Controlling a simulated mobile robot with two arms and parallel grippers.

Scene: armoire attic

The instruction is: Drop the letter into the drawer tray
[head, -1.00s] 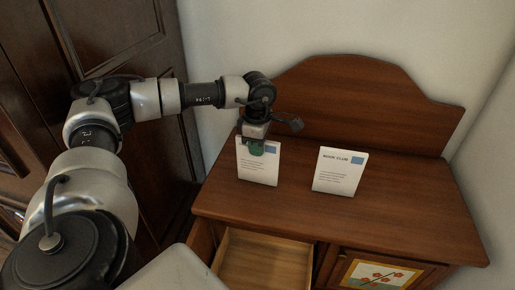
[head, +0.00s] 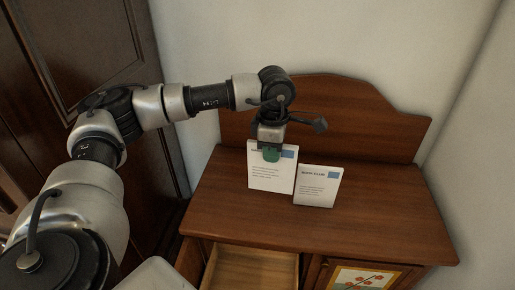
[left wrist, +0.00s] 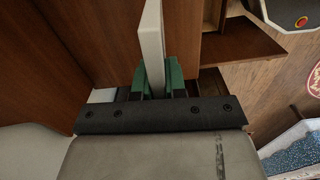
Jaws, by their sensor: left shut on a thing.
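A white letter (head: 271,178), with printed lines and a blue patch, stands upright at the dresser top (head: 330,228). My left gripper (head: 271,154) is shut on its upper edge. In the left wrist view, the green fingertips (left wrist: 158,82) pinch the letter (left wrist: 152,45), seen edge-on. I cannot tell whether its lower edge touches the wood. The open drawer tray (head: 250,270) is at the dresser's lower front, below and left of the letter. It looks empty where visible, and its near part is cut off by the frame. My right gripper is not in view.
A similar white card headed "BOOK CLUB" (head: 318,187) stands just right of the held letter. The dresser's backboard (head: 340,118) rises behind both. A flower-painted door panel (head: 363,277) is right of the drawer. A dark armoire (head: 80,50) stands at the left.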

